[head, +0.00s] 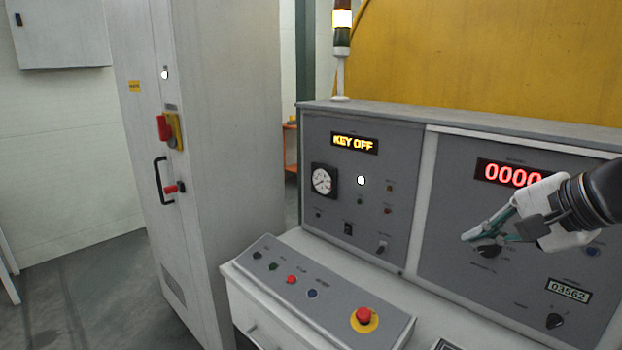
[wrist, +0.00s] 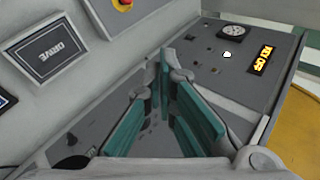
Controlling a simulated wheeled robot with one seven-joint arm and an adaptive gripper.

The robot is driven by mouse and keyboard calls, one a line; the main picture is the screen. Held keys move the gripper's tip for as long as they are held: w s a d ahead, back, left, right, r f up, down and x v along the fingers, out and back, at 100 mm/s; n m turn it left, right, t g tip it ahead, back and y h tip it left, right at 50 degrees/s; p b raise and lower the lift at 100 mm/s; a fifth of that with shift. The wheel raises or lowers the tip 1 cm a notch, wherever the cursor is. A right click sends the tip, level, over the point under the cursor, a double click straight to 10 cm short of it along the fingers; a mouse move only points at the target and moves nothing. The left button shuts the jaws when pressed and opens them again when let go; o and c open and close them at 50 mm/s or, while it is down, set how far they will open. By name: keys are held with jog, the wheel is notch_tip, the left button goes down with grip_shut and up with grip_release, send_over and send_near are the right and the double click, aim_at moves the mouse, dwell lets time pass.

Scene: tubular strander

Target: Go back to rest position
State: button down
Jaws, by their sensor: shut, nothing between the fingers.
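My gripper (head: 478,236) is in front of the right-hand panel of the grey control console (head: 465,135) in the head view. Its teal fingers point left and slightly down, and partly cover a black knob (head: 488,251). In the wrist view my gripper (wrist: 165,62) shows its teal fingers coming together at the tips, with nothing between them. I cannot tell whether the fingertips touch the panel. The amber display (head: 354,143) reads KEY OFF. The red display (head: 512,174) shows zeros and is partly hidden by my gripper.
A sloped button desk (head: 335,305) with a red mushroom button (head: 363,317) juts out below the console. A tall grey cabinet (head: 225,150) with a red handle switch (head: 164,128) stands left. A signal lamp (head: 342,40) rises behind the console. The floor at left is clear.

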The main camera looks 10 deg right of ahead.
jog(key=s+a+f+n+g+h, duration=0.3)
jog(key=s+a+f+n+g, duration=0.1)
jog(key=s+a+n, duration=0.8)
jog(key=shift+s+n, duration=0.8)
jog(key=shift+s, duration=0.45)
jog(key=shift+d, duration=0.1)
